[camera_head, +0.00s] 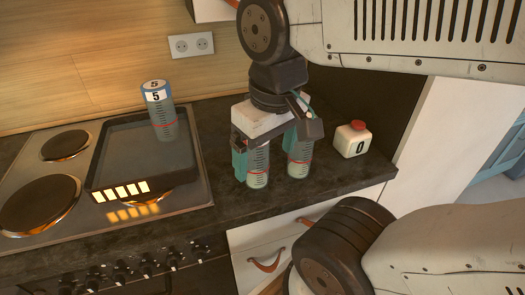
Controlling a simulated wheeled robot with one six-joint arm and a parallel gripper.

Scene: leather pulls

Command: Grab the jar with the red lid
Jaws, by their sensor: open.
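The jar with the red lid (352,143) is a squat, cream-white container marked with a black 0. It stands upright near the right end of the dark countertop. My gripper (267,152) points down over the counter to the left of this jar, with its teal fingers apart. Two clear graduated jars, a left one (258,168) and a right one (300,162), stand right at the fingers, and the gripper hides their tops. I cannot tell whether the fingers touch them. The red-lidded jar is clear of the gripper.
A blue-and-white-lidded jar (162,118) marked 5 stands in a black pan (118,160) on the stove (40,235). The wall (120,60) is behind. Drawers with leather pulls (267,264) are below the counter. Some bare counter (340,175) lies before the red-lidded jar.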

